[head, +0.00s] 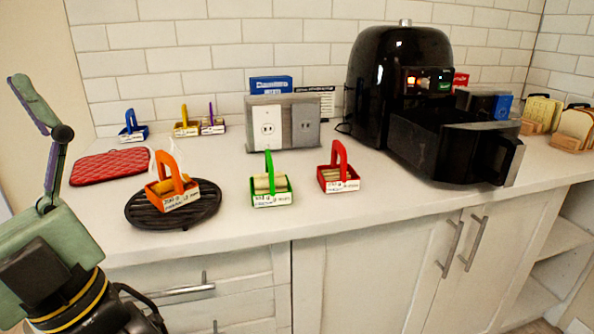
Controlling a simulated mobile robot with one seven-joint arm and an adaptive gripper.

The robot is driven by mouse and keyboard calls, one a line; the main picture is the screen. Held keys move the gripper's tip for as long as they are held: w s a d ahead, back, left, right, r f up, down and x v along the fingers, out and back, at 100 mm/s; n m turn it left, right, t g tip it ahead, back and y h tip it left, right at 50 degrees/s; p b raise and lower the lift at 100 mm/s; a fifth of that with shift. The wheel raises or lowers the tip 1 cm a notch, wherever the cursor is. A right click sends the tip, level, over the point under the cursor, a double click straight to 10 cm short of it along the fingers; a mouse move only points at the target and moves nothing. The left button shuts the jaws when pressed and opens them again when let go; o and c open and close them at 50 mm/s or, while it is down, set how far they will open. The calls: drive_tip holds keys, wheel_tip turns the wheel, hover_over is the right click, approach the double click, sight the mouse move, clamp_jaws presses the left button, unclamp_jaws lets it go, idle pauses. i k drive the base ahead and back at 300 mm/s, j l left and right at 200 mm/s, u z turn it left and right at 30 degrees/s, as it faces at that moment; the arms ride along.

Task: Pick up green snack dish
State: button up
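The green snack dish (270,184) stands upright on the white counter near its front edge, with a tall green handle, pale contents and a white label on its front. A red dish (338,178) of the same shape stands to its right, and an orange one (172,186) stands to its left on a black round trivet (134,213). My gripper (32,92) is raised at the far left of the head view, well apart from the dishes. Its fingers are seen from the side, so its opening is unclear. I see nothing held in it.
A black air fryer (398,75) with its drawer pulled out takes up the right side. An outlet box (266,129) stands behind the green dish. A red mat (90,168) lies at left. Counter (227,215) around the green dish is clear.

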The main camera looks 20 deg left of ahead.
sight(270, 188)
drive_tip(key=k+j+u, duration=0.2)
drive_tip(key=j, duration=0.5)
drive_tip(key=j+u, duration=0.2)
drive_tip(key=j, duration=0.55)
